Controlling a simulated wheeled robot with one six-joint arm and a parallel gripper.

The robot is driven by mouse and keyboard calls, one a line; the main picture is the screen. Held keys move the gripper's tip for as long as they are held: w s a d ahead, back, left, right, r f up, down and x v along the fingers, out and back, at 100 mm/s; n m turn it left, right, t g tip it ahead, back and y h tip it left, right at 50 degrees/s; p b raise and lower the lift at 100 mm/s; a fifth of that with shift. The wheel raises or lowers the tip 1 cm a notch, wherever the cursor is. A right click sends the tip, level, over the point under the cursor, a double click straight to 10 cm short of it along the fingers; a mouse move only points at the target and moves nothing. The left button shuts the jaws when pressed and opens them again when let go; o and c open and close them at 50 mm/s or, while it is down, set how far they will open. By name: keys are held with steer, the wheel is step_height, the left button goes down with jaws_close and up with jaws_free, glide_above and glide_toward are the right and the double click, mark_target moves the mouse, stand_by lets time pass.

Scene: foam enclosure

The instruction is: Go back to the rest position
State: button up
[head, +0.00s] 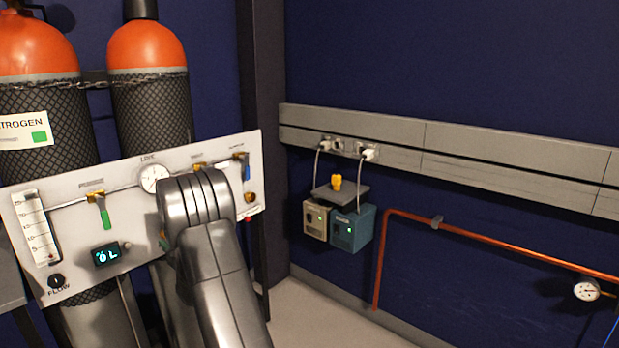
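My grey arm comes up from the bottom edge in the head view and bends in front of the white gas panel (122,187). My gripper does not show; what it holds, if anything, cannot be seen. The panel carries a round gauge (154,178), a green-handled valve (103,212), a blue-handled valve (246,166), a flow tube (38,228) and a lit display (105,255). My arm hides part of the panel's lower right.
Two orange-topped gas cylinders (148,46) stand behind the panel, chained. Right of a dark post (265,110), two small boxes (353,229) hang below a grey wall rail (480,165); a yellow object (336,183) sits on a small shelf. A copper pipe (480,243) runs along the right wall.

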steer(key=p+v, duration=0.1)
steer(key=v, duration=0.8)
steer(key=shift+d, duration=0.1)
